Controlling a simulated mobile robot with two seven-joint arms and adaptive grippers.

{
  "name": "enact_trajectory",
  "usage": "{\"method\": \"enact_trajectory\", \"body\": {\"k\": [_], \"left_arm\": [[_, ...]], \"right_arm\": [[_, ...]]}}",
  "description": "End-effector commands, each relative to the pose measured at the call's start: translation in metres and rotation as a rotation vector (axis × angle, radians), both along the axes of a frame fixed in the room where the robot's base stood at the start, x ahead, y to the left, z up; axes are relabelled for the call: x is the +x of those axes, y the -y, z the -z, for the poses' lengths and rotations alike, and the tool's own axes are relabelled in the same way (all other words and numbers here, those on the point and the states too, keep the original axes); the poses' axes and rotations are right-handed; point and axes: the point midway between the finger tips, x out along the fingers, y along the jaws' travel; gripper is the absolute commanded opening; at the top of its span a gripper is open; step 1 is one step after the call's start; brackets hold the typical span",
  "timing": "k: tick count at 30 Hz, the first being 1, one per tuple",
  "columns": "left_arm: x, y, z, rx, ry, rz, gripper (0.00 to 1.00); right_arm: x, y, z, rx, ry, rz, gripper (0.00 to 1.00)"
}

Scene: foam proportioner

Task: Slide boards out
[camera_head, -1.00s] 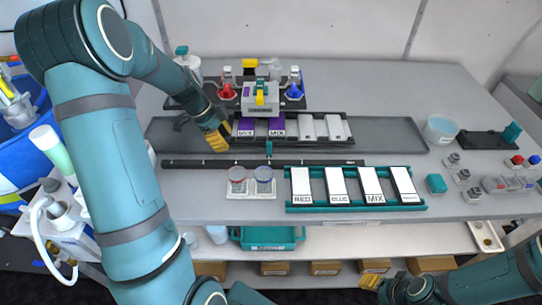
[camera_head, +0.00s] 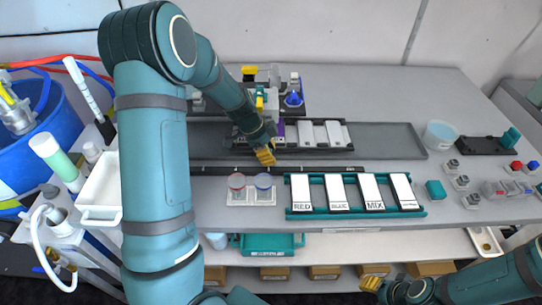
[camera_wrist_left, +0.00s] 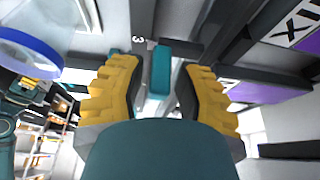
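A black rack (camera_head: 345,140) in the grey tray holds several boards: white boards (camera_head: 306,134) on its right, and purple ones partly hidden behind my left arm. Purple MIX boards (camera_wrist_left: 250,93) also show in the left wrist view. My left gripper (camera_head: 264,156) is low at the rack's front edge, by the black rail (camera_head: 320,169). In the left wrist view a small teal tab (camera_wrist_left: 161,70) stands between the spread yellow fingers (camera_wrist_left: 155,88), with gaps on both sides. My right gripper (camera_head: 372,283) is low at the bottom right; its finger opening is unclear.
A teal rack (camera_head: 355,211) in front holds labelled white boards, RED, BLUE and MIX among them. Two cups (camera_head: 263,183) stand on a white holder left of it. A blue-tipped flask (camera_head: 294,97) stands behind the boards. The grey tray's right end (camera_head: 385,140) is clear.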

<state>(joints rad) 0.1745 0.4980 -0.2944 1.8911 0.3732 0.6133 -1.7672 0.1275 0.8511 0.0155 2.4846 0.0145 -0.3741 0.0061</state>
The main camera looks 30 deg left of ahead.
Motion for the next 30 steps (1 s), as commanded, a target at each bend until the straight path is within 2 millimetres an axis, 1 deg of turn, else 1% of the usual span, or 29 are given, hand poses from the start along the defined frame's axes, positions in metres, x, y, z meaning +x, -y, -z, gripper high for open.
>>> {"method": "enact_trajectory", "body": {"k": [1, 6, 15, 18, 30], "left_arm": [[0.0009, 0.002, 0.006, 0.0, -0.002, 0.001, 0.32], [0.003, 0.0047, 0.0138, 0.0, 0.001, 0.0, 0.32], [0.0032, 0.005, 0.0146, 0.001, 0.001, 0.001, 0.32], [0.0031, 0.0049, 0.0146, 0.001, 0.001, 0.001, 0.0], [0.0036, 0.0068, 0.0154, 0.0, 0.0, 0.001, 0.0]], "right_arm": [[-0.0004, -0.0001, 0.0008, 0.0, -0.001, 0.0, 0.47], [-0.0007, -0.0002, 0.0011, 0.0, -0.002, -0.002, 0.47], [-0.0008, -0.0003, 0.001, 0.0, -0.002, -0.002, 0.47], [-0.0008, -0.0003, 0.001, 0.0, -0.002, -0.002, 0.47], [-0.0008, -0.0003, 0.0016, 0.0, -0.002, -0.002, 0.47]]}}
